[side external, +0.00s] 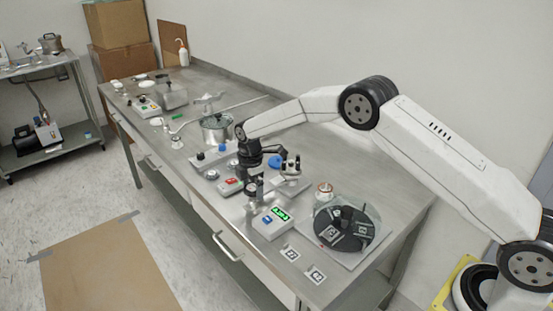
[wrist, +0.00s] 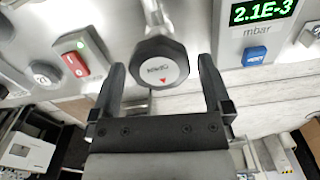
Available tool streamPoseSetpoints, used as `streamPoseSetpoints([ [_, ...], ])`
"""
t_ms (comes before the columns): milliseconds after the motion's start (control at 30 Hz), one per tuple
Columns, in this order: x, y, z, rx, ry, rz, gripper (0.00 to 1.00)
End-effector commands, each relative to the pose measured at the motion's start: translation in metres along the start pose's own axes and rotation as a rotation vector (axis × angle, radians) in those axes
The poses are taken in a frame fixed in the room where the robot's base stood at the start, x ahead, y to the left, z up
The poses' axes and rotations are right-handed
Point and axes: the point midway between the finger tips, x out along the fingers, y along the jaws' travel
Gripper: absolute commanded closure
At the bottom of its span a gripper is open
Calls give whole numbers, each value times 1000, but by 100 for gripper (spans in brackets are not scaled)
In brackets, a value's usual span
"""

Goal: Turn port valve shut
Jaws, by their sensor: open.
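The port valve's knob shows in the wrist view as a black, many-sided knob (wrist: 160,66) with a pale round cap, small lettering and a red arrow mark near its lower edge. My gripper (wrist: 162,64) is open, with one finger on each side of the knob. A gap shows between each finger and the knob, so they look apart. In the side view my gripper (side external: 252,180) points down over the front part of the bench, and it partly hides the valve there.
A gauge box (wrist: 262,30) reading 2.1E-3 mbar stands right of the knob. A red rocker switch (wrist: 76,65) with a green light is to its left. A dark round plate (side external: 347,228) and a glass jar (side external: 324,192) stand on the bench at the right.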

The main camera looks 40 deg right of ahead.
Motion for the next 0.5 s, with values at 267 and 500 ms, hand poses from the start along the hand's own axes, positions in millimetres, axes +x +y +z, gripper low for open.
streamPoseSetpoints([
  [267,0,0,0,0,0,0,67],
  [500,0,0,0,7,0,0,81],
])
